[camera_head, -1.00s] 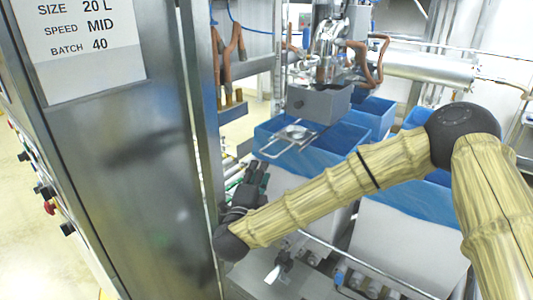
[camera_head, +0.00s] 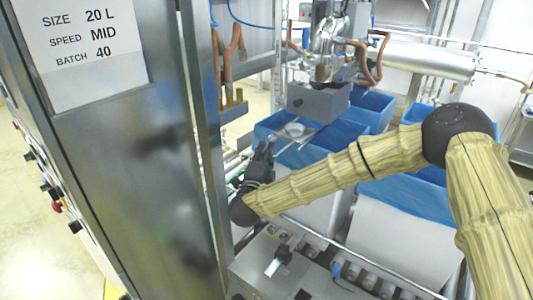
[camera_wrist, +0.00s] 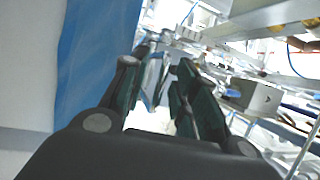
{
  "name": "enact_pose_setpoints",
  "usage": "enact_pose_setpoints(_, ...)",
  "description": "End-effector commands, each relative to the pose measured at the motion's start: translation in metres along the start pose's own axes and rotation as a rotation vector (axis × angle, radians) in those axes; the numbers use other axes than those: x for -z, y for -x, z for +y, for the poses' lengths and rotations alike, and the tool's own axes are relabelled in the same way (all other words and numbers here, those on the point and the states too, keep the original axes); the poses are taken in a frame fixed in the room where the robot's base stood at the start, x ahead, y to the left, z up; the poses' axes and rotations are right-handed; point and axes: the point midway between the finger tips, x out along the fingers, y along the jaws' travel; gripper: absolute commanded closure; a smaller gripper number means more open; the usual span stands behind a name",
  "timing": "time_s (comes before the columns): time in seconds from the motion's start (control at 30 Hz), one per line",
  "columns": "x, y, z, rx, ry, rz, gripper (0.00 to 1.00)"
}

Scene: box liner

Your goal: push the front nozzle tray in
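The front nozzle tray (camera_head: 293,131) is a thin metal frame with a round dish. In the head view it sticks out towards me below the grey nozzle block (camera_head: 318,102), over a blue-lined box. My gripper (camera_head: 264,152) is just left of and below the tray's near end, fingers pointing up and away. The head view does not settle whether they touch. In the wrist view my gripper (camera_wrist: 155,70) has its two dark fingers apart, with a gap between them and nothing clearly held. I cannot make out the tray surely there.
A steel cabinet (camera_head: 140,150) with a label stands close on the left of my gripper. Blue-lined boxes (camera_head: 410,195) fill the middle and right. A rail (camera_head: 320,238) and a low machine housing (camera_head: 265,268) lie below my forearm. Hoses (camera_head: 238,55) hang behind.

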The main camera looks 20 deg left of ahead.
Motion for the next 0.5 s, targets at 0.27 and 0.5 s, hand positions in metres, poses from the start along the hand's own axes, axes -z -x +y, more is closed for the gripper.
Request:
enact_pose_setpoints(0.27,0.0000,0.0001,-0.0003,0.000,0.000,0.000,1.00)
enact_pose_setpoints(0.5,0.0023,-0.0052,0.0020,0.002,0.000,0.002,1.00)
